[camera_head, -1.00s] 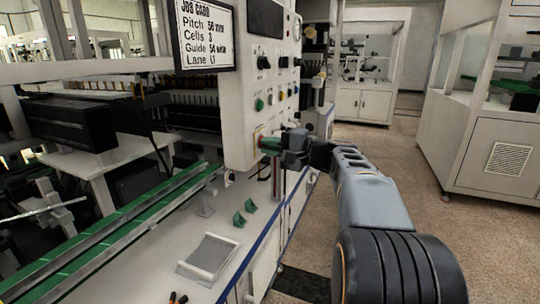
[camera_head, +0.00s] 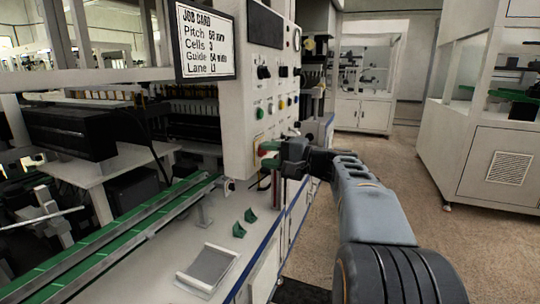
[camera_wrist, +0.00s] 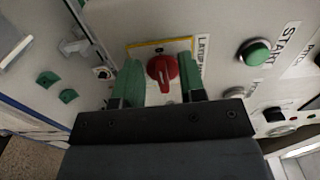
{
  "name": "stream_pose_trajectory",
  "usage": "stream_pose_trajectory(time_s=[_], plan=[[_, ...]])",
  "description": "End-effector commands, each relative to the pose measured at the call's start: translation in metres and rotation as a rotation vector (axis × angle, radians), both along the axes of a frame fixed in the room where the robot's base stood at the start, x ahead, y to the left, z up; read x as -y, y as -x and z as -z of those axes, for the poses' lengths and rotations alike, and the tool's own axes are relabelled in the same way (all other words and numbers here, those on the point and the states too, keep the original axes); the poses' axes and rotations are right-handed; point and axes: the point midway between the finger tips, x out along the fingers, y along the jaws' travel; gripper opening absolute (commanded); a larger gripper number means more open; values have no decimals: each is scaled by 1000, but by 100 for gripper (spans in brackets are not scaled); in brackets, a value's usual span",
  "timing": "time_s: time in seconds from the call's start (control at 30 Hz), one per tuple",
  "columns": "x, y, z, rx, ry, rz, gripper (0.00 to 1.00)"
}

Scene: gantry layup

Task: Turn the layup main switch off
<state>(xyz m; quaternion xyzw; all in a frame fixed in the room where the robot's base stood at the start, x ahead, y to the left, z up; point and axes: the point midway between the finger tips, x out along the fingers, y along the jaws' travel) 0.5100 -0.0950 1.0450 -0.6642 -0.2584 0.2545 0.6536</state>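The layup main switch is a red rotary knob (camera_wrist: 163,72) on a yellow-edged plate, partly labelled "LAYUP". In the wrist view its handle sits between the two green fingers of my gripper (camera_wrist: 162,82), with a gap on each side. The fingers are apart and point at the panel. In the head view my gripper (camera_head: 270,155) is at the lower part of the control panel (camera_head: 238,110), and the red knob (camera_head: 262,152) shows just beyond the fingertips. Whether the fingers overlap the knob in depth is hard to tell.
A green START button (camera_wrist: 254,52) is right of the switch, with other buttons near it. A job card (camera_head: 207,42) hangs at upper left. Two green brackets (camera_head: 239,230) and a grey tray (camera_head: 208,268) lie on the bench below. Open floor is at the right.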

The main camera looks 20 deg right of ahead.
Motion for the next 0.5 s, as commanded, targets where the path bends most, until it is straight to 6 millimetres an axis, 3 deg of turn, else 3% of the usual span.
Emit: stream_pose_trajectory(time_s=[0.27, 0.5], plan=[[3, 3, 0, -1, -1, 2, 37], [29, 30, -1, 1, -1, 5, 37]])
